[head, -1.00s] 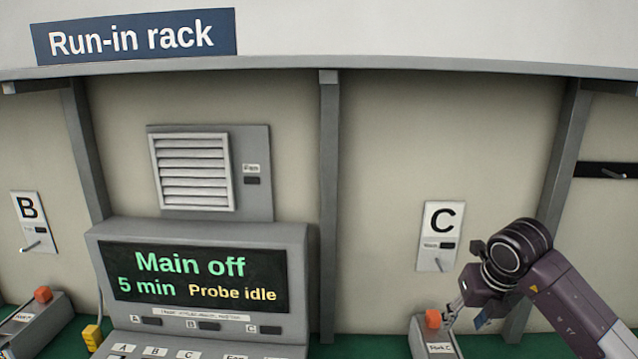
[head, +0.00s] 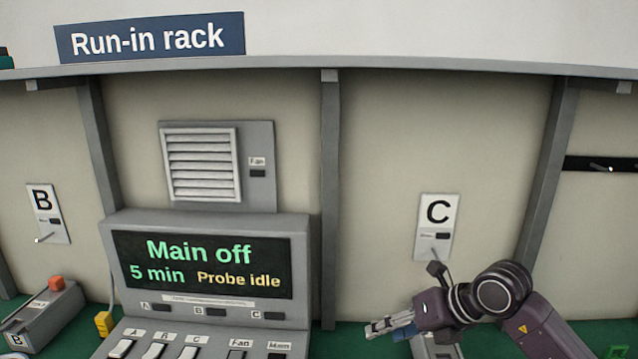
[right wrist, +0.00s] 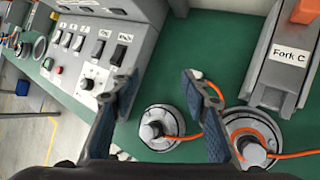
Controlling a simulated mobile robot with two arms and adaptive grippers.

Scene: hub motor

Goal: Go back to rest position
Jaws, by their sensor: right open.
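My right gripper (head: 378,329) reaches in from the right in the head view, in front of the bench below plate C (head: 437,226). It points left and holds nothing that I can see. In the right wrist view its two fingers (right wrist: 162,88) are spread apart above the green bench, with no object between the tips. Two round hub motors with orange cables lie below: one (right wrist: 160,128) between the fingers, one (right wrist: 250,135) by the right finger. My left gripper is not in view.
The console (head: 205,265) reads "Main off", "5 min", "Probe idle". Its switches (right wrist: 85,45) are left of the fingers. The Fork C block (right wrist: 285,60) stands at the right. Fork B (head: 40,310) is at the left. Posts of the run-in rack (head: 329,200) rise behind.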

